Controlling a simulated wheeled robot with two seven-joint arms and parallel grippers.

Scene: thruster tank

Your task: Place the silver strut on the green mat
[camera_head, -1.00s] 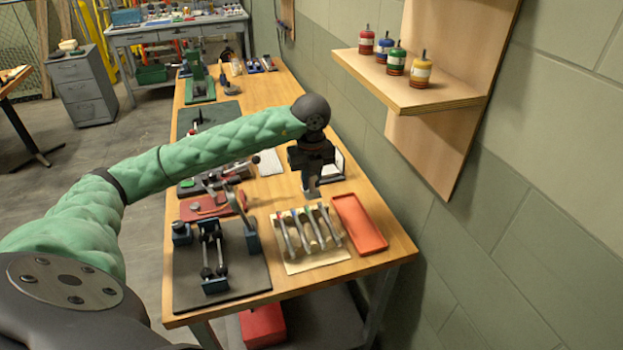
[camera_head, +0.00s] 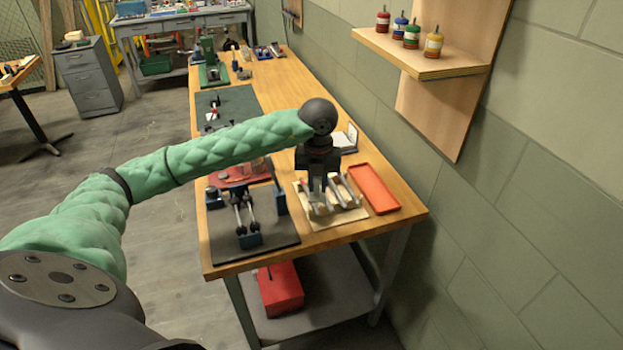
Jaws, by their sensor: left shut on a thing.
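My left gripper (camera_head: 318,196) points down over the pale strut rack (camera_head: 325,221) near the bench's front right. Its fingers are shut on a strut at the rack, which I take for the silver strut; the fingers hide much of it and its colour is hard to make out. Other struts (camera_head: 345,192) lie side by side in the rack, right of the fingers. The green mat (camera_head: 240,101) lies flat farther back on the bench's left side, partly behind my left arm. My right gripper is not in view.
A dark mat (camera_head: 280,240) with a blue-and-black fixture lies left of the rack. A red-orange tray (camera_head: 374,188) lies to its right. A shelf (camera_head: 425,58) with several small bottles juts from the wall. A red box (camera_head: 281,288) sits under the bench.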

